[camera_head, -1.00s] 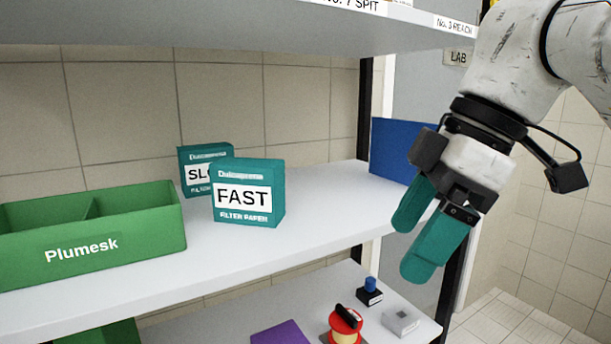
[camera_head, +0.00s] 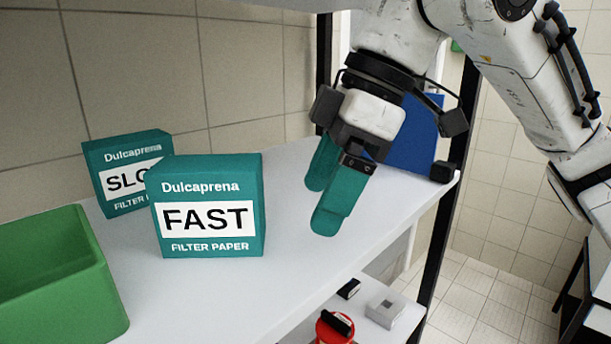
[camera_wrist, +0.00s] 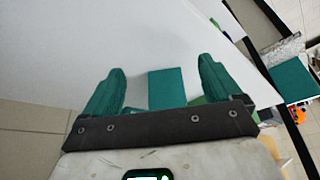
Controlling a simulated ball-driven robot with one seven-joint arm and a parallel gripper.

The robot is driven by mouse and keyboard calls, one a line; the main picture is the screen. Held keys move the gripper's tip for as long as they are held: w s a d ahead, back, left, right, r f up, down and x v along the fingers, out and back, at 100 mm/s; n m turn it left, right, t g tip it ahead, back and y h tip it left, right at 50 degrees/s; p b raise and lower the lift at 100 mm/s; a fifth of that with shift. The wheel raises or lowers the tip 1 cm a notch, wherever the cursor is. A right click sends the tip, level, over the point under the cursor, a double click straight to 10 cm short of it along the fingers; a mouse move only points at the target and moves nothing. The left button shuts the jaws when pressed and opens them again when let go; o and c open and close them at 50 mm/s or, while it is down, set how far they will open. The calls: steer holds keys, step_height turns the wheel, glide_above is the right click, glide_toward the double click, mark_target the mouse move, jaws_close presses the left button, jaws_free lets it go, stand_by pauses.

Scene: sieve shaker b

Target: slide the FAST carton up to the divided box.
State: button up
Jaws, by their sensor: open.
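The FAST carton (camera_head: 209,206), teal with a white label, stands upright on the shelf in the head view. The green divided box (camera_head: 60,275) is left of it, cut off by the left edge, with bare shelf between them. My gripper (camera_head: 324,205) is open and empty, its teal fingers pointing down, to the right of the FAST carton and apart from it. In the wrist view a flat teal face (camera_wrist: 166,88) shows between the open fingers; no label shows there, so I cannot tell which carton it is.
The SLOW carton (camera_head: 124,172), partly hidden, stands behind and left of the FAST carton. A blue panel (camera_head: 413,140) stands at the shelf's right end behind my gripper. The shelf (camera_head: 260,300) is clear in front. A red item (camera_head: 334,328) sits on the lower shelf.

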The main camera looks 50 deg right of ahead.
mark_target(211, 198)
steer(key=shift+w, duration=0.1)
stand_by(0.3)
steer(key=w+a, duration=0.8)
steer(key=a, duration=0.1)
steer(key=shift+p, duration=0.3)
steer(key=shift+w+a+f, duration=0.15)
steer(key=shift+f, duration=0.4)
steer(key=c, duration=1.2)
